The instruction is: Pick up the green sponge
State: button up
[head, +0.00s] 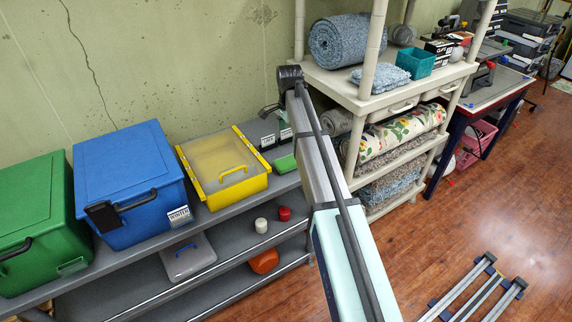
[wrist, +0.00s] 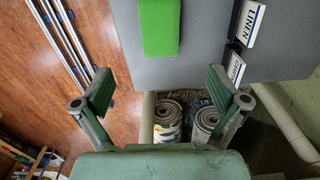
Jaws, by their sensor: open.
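The green sponge (head: 285,164) lies on the grey shelf top (head: 222,215), right of the yellow-framed box, in the head view. In the wrist view the sponge (wrist: 159,27) shows as a bright green block at the top centre, on the grey surface near its edge. My gripper (wrist: 160,92) is open, with its two green-padded fingers wide apart and nothing between them. The sponge is beyond the fingertips and apart from them. In the head view my arm passes just right of the sponge, and the gripper's fingers are hard to make out.
A yellow-framed box (head: 222,164), a blue box (head: 130,182) and a green box (head: 32,225) stand left along the shelf top. Labelled dark bins (head: 268,133) sit behind the sponge. A beige shelf unit (head: 385,97) with rolled rugs stands to the right.

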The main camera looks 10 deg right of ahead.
send_over(288, 161)
jog(key=f, duration=0.3)
jog(key=f+p, duration=0.1)
jog(key=f, duration=0.3)
jog(key=shift+w+d, duration=0.1)
jog(key=shift+w, duration=0.1)
jog(key=shift+s+f+p, duration=0.1)
jog(key=shift+f+p, duration=0.6)
jog(key=shift+f, duration=2.05)
jog(key=c, duration=1)
